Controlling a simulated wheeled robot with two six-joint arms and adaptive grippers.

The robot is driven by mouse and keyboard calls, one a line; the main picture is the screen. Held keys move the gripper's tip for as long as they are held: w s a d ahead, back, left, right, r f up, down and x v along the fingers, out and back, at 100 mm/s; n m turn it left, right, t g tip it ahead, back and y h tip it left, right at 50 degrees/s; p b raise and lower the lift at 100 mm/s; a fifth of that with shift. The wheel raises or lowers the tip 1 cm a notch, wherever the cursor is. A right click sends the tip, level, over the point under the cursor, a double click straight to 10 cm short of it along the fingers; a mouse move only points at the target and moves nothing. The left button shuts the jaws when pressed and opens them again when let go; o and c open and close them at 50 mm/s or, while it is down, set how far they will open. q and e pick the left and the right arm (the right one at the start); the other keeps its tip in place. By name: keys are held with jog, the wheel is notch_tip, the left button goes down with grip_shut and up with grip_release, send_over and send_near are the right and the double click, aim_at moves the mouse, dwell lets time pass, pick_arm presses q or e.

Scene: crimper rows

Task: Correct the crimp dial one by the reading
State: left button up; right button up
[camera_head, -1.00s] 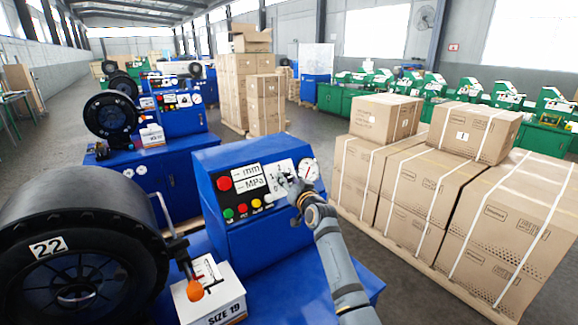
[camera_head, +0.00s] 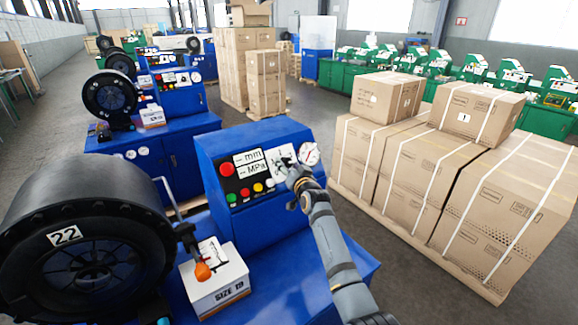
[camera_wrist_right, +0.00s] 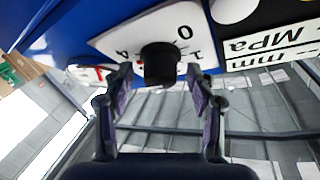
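The crimp dial is a black knob (camera_wrist_right: 158,62) on a white plate numbered around it; 0, 1 and 4 are readable in the right wrist view. In the head view the white dial plate (camera_head: 280,156) is on the blue control box (camera_head: 222,150), partly hidden by my right gripper (camera_head: 291,172). In the right wrist view the fingers of this gripper (camera_wrist_right: 160,88) are apart, one on each side of the knob, with gaps visible. The display (camera_head: 247,163) shows dashes before mm and MPa. A round pressure gauge (camera_head: 309,153) sits right of the dial. My left gripper is not seen.
A black crimper head (camera_head: 66,236) labelled 22 stands at left, beside an orange-knobbed lever (camera_head: 203,271) and a SIZE 19 box (camera_head: 219,288). Red, green and yellow buttons lie left of the dial. Stacked cartons (camera_head: 462,175) stand right; similar blue machines stand behind.

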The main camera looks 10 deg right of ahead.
jog(key=shift+s, duration=0.1)
jog(key=s+d, duration=0.1)
jog(key=s, duration=1)
jog(key=shift+s+d+r, duration=0.15)
jog(key=shift+s+r, duration=0.25)
